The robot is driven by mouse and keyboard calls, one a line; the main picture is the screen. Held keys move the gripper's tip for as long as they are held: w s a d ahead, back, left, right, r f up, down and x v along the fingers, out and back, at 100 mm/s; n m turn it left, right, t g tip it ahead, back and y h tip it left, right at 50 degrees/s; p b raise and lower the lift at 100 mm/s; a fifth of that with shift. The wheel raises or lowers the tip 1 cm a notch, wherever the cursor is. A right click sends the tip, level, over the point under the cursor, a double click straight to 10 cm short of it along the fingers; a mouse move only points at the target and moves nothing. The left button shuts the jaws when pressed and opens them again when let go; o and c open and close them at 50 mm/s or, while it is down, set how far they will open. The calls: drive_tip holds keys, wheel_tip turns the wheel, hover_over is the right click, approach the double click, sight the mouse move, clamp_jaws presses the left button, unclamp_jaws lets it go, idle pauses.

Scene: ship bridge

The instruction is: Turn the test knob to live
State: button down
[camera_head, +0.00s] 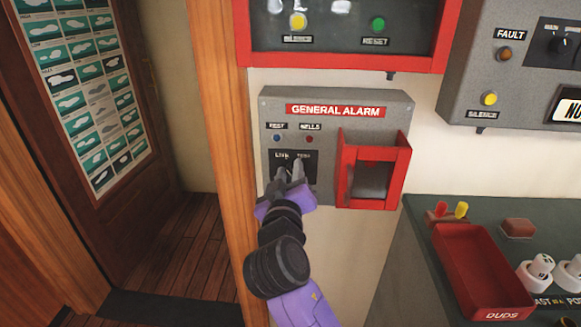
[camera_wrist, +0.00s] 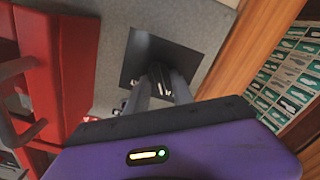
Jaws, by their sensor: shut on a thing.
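The general alarm box (camera_head: 336,112) is a grey panel on the wall with a red title strip. On its lower left is a black plate (camera_head: 311,172) with two position labels, the left one seeming to read "LIVE" and the right one "TEST". My gripper (camera_head: 289,170) reaches up to this plate, its fingers shut on the dark test knob (camera_wrist: 157,76). In the wrist view the black plate (camera_wrist: 181,65) lies behind the fingertips. The fingers hide most of the knob, so I cannot tell which way its pointer faces.
A red open holder (camera_head: 373,168) juts out on the box's right side, close to my gripper. A red-framed panel (camera_head: 340,62) hangs above. A wooden door post (camera_head: 218,130) stands left. A counter with a red duds tray (camera_head: 484,270) is at lower right.

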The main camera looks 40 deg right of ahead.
drive_tip(key=shift+n, duration=0.4)
drive_tip(key=c, duration=1.1)
unclamp_jaws()
drive_tip(key=v, duration=0.8)
drive_tip(key=shift+b, duration=0.35)
drive_tip(key=shift+w, duration=0.1)
